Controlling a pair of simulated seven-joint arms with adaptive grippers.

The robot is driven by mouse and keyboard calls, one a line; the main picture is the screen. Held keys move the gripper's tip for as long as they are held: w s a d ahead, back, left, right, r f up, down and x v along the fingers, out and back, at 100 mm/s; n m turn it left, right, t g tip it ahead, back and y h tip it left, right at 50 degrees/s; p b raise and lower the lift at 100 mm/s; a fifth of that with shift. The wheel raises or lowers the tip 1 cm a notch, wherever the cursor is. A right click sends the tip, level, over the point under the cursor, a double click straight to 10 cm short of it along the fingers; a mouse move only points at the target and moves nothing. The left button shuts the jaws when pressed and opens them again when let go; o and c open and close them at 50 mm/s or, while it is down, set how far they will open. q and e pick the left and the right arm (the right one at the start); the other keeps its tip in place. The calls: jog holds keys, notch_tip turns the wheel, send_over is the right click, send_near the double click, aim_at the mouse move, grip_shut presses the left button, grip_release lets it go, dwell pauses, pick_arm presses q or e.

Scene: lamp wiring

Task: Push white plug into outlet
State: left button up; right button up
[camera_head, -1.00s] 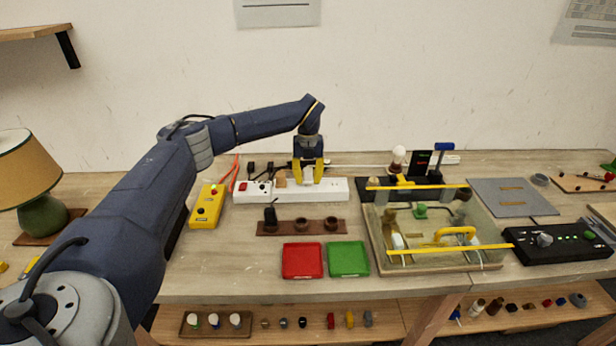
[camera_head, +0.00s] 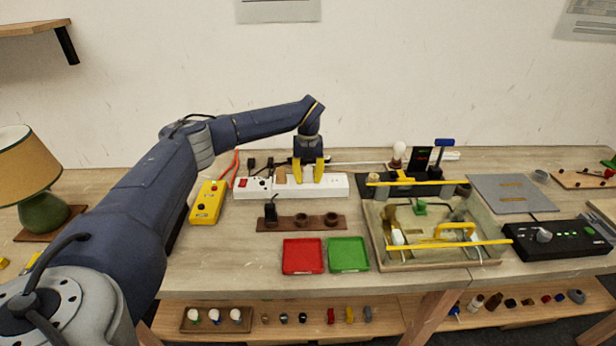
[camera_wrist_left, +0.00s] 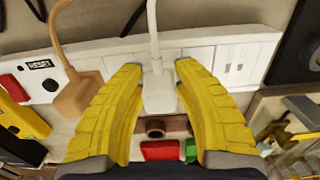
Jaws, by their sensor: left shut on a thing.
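The white plug (camera_wrist_left: 159,94) with its white cord sits between the yellow fingers of my left gripper (camera_wrist_left: 157,90) in the left wrist view. My left gripper also shows in the head view (camera_head: 307,180), fingers down at the white power strip (camera_head: 338,187). It is shut on the plug. In the left wrist view the plug is over the strip (camera_wrist_left: 203,58), with free outlet slots to its right. The plug's prongs and the outlet under it are hidden, so I cannot tell how deep it sits. My right gripper is not in view.
A brown plug (camera_wrist_left: 80,94) with a cord stands left of the white plug on the strip. A yellow control box (camera_head: 208,203) is left of the strip. A brown socket holder (camera_head: 300,223) and red (camera_head: 302,256) and green (camera_head: 348,254) trays lie in front.

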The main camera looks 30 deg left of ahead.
pick_arm(q)
jog(key=o, duration=1.1)
jog(key=shift+o, duration=0.2)
